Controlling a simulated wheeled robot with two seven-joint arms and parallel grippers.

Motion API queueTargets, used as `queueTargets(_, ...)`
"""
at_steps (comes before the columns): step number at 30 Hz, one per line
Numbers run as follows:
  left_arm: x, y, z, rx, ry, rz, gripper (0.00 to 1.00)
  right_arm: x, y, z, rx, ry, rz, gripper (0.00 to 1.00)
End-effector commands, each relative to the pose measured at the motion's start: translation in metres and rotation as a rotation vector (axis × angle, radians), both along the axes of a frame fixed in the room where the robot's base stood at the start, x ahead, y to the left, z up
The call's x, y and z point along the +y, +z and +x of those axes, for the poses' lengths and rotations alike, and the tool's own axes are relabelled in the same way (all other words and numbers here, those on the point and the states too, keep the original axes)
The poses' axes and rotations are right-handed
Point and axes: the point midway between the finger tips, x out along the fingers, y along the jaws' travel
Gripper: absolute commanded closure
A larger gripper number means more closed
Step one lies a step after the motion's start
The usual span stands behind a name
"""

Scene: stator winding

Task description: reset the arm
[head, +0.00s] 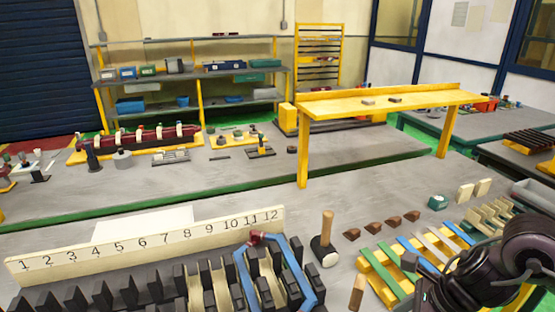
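My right arm comes in at the lower right. Its dark gripper (432,283) is over or beside the right part of a yellow rack (378,283) that bears green, blue and grey strips. The fingertips are small and dark, and I cannot tell whether they are apart or hold anything. My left gripper is not in view. A blue coil (241,272) lies over the dark stator teeth (103,297) at the bottom, with a dark red piece (257,237) at its top.
A board numbered 1 to 12 (150,247) stands behind the stator. A mallet (327,232) stands upright right of the coil. Several brown wedges (393,221), a green tape roll (438,202) and cream blocks (482,188) lie farther right. A yellow raised shelf (390,100) stands behind.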

Motion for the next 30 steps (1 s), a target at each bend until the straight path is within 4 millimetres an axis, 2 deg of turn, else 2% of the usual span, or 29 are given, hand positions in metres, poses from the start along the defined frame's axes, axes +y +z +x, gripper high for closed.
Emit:
queueTargets(8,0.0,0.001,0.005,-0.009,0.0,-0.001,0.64,0.05,-0.011,0.014,-0.03,-0.161,0.138,0.35)
queueTargets(11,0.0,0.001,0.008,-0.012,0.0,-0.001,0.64,0.075,-0.013,0.02,-0.035,-0.264,0.224,0.35)
queueTargets(17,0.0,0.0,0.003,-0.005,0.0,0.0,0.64,0.128,-0.01,0.032,0.006,-0.594,0.48,0.35)
queueTargets(20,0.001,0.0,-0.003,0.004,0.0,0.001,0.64,0.15,-0.004,0.038,0.083,-0.871,0.671,0.35)
queueTargets(21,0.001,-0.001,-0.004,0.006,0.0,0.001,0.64,0.155,-0.001,0.041,0.133,-1.021,0.763,0.35)
queueTargets(23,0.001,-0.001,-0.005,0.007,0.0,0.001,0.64,0.155,0.002,0.044,0.231,-1.291,0.912,0.35)
queueTargets(26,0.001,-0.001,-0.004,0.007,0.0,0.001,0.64,0.135,-0.006,0.043,0.426,-1.794,1.129,0.35)
queueTargets(27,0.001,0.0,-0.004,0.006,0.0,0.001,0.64,0.124,-0.012,0.039,0.498,-1.982,1.194,0.35)
queueTargets(30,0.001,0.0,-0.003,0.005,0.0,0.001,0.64,0.096,-0.033,0.022,0.645,-2.402,1.3,0.35)
